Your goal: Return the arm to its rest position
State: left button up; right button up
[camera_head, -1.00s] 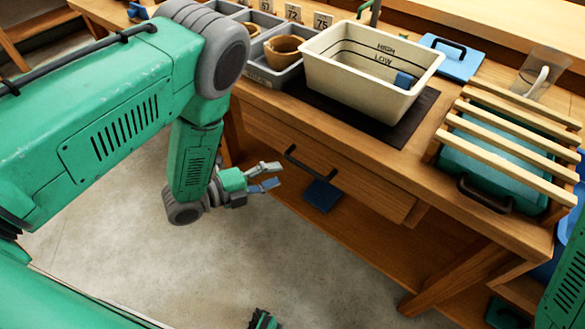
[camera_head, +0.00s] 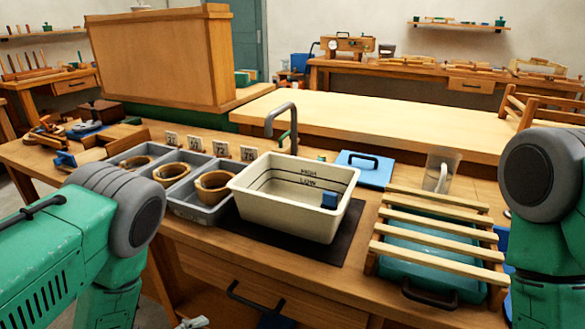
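My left arm (camera_head: 70,245) comes in from the left in front of the workbench. Its gripper (camera_head: 192,323) barely shows at the bottom edge, below the bench top and in front of the drawer; only a light tip is visible, so its opening cannot be judged. No object shows at that tip. My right arm (camera_head: 545,200) stands at the right edge beside the slatted rack. Its gripper is out of the picture.
The bench holds a cream basin (camera_head: 255,205) on a dark mat, a grey divided tray (camera_head: 205,213) with brown bowls, a slatted rack (camera_head: 440,228), a blue lidded item (camera_head: 365,168) and a clear jug (camera_head: 440,170). A drawer handle (camera_head: 258,304) juts out in front.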

pick_arm(q)
jog(key=s+a+f+n+g+y, duration=0.2)
jog(key=s+n+g+y, duration=0.2)
jog(key=s+n, duration=0.7)
jog(key=s+a+f+n+g+y, duration=0.3)
jog(key=s+n+g, duration=0.3)
jog(key=s+n, duration=0.5)
jog(key=shift+s+a+g+y, duration=0.2)
jog(key=shift+s+g+y, duration=0.2)
jog(key=shift+y, duration=0.5)
jog(key=shift+f, duration=0.1)
